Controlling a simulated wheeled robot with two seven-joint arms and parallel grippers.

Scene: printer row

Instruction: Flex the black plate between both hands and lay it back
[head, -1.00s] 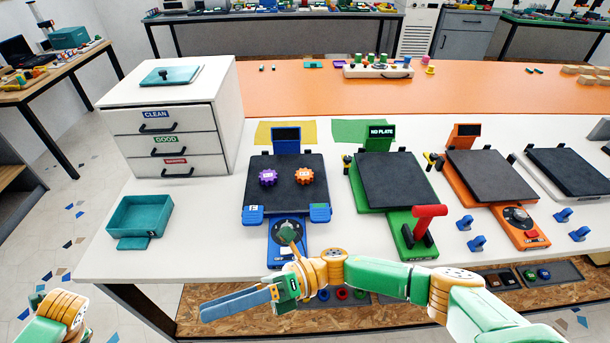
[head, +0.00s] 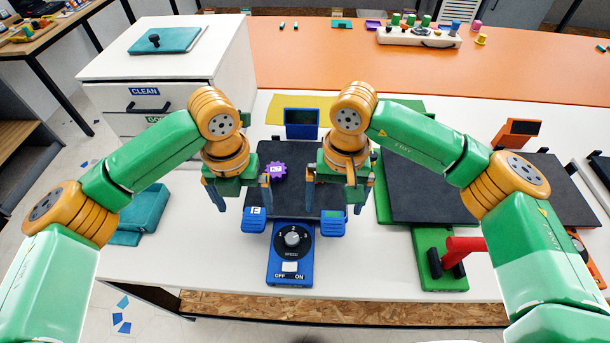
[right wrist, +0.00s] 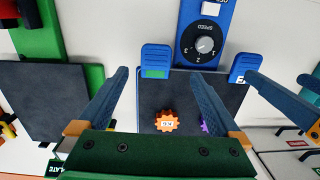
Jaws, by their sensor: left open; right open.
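The black plate (head: 292,198) lies flat on the blue printer (head: 291,254); it also shows in the right wrist view (right wrist: 185,95). A purple gear (head: 275,170) sits on it. An orange gear (right wrist: 167,121) beside it shows in the right wrist view and is hidden in the head view. My left gripper (head: 240,198) is open and empty, over the plate's left edge. My right gripper (head: 338,198) is open and empty, over its right edge. Its spread fingers (right wrist: 158,80) point at the plate's front edge beside a blue corner block (right wrist: 156,58). Contact cannot be told.
A green printer (head: 438,243) with a red lever (head: 465,246) stands close on the right, an orange printer (head: 518,132) beyond. A teal tray (head: 145,208) and white drawer cabinet (head: 150,92) are left.

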